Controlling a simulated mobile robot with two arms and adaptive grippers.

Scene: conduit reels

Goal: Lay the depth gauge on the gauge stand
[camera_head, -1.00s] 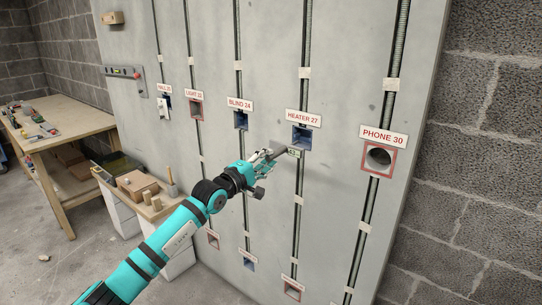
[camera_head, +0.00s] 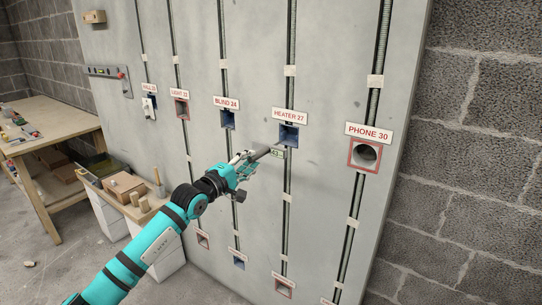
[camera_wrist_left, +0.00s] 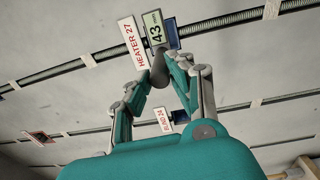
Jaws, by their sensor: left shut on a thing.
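The depth gauge is a dark grey cylinder (camera_head: 261,154) with a small display (camera_head: 278,152) at its far end. My left gripper (camera_head: 246,160) is shut on it and holds it in front of the wall panel, just below and left of the blue HEATER 27 box (camera_head: 289,134). In the left wrist view the gauge body (camera_wrist_left: 159,70) sits between the fingertips (camera_wrist_left: 160,82). Its display (camera_wrist_left: 154,30) reads 43 mm. I cannot tell which thing is the gauge stand. My right gripper is out of view.
The grey panel (camera_head: 330,60) carries labelled boxes, including BLIND 24 (camera_head: 227,119) and PHONE 30 (camera_head: 365,154), along vertical conduits. At lower left, a wooden block (camera_head: 124,186) and small upright pieces (camera_head: 157,183) stand on a low surface. A wooden workbench (camera_head: 60,130) stands further left.

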